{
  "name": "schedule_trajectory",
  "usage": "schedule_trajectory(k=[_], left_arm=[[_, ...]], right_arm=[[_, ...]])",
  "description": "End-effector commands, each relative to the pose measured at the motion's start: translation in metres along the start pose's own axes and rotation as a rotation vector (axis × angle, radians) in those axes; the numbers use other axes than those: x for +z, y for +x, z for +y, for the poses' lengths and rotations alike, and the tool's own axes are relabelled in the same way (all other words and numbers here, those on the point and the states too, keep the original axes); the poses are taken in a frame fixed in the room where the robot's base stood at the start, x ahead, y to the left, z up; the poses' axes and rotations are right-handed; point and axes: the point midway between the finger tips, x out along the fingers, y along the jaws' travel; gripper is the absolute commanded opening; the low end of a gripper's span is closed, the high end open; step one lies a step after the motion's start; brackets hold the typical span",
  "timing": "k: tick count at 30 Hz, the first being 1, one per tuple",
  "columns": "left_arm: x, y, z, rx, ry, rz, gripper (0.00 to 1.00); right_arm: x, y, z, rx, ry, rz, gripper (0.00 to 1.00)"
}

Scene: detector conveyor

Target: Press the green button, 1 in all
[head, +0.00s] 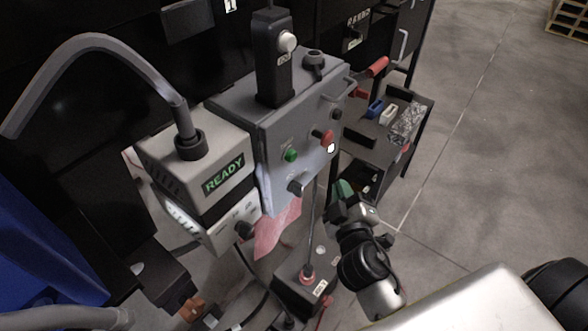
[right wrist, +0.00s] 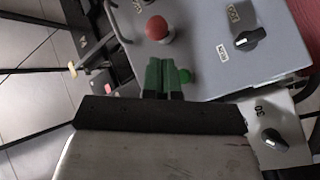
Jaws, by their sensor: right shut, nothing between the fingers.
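The green button (head: 291,155) is on the sloping front of a grey control box (head: 275,125), left of a red button (head: 327,137) and above a black knob (head: 297,187). My right gripper (head: 343,189) has green fingertips and is shut and empty, to the lower right of the green button in the head view. In the right wrist view the shut fingers (right wrist: 167,72) lie just left of the green button (right wrist: 186,76), which they seem to hide in part. I cannot tell whether they touch anything. I cannot make out my left gripper.
A machine with a READY display (head: 224,177) stands left of the control box. A dark post with a white knob (head: 287,41) rises on top. A black cart (head: 385,135) with small items stands behind to the right. Open floor (head: 480,130) lies further right.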

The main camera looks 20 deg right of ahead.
Motion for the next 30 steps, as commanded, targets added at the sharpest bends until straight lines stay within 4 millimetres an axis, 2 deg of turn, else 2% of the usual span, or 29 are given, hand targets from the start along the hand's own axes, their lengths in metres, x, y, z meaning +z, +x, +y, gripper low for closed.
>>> schedule_trajectory(k=[4,16,30], left_arm=[[0.0,0.003,0.0,0.0,0.0,0.0,0.95],[0.001,0.002,0.0,0.0,0.001,-0.001,0.95],[0.001,-0.003,-0.002,-0.002,0.002,-0.003,0.95]], right_arm=[[-0.006,-0.002,0.01,0.032,-0.007,0.016,0.0],[-0.009,0.002,0.008,0.031,-0.005,0.016,0.0],[-0.04,0.045,-0.022,0.031,-0.005,0.016,0.0]])
